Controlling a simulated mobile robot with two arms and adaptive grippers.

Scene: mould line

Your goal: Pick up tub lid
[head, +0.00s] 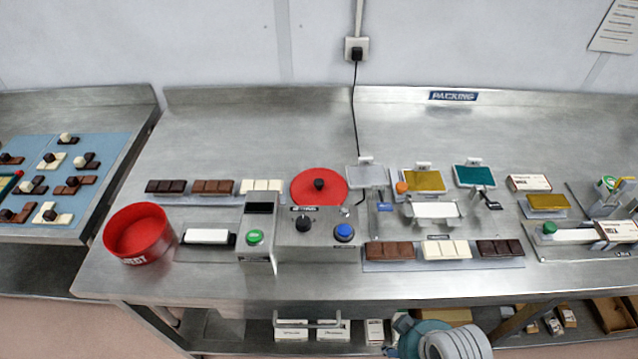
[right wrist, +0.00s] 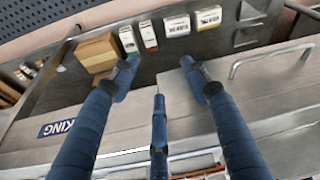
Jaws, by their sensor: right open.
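A flat red round lid (head: 319,186) with a black knob lies on the steel bench, behind the grey control box. A red round tub (head: 138,233) with white lettering stands open at the bench's left front. My right gripper (right wrist: 158,78) is open and empty in the right wrist view, its blue fingers spread below the bench's front edge, facing boxes on the lower shelf. In the head view, part of my right arm shows at the bottom edge, well away from the lid. My left gripper is not in view.
The control box (head: 318,232) with knobs and buttons stands just in front of the lid. Chocolate bars lie on trays nearby, and a black cable (head: 353,110) runs down behind the lid. The back of the bench is clear. Boxes (right wrist: 177,26) stand on the lower shelf.

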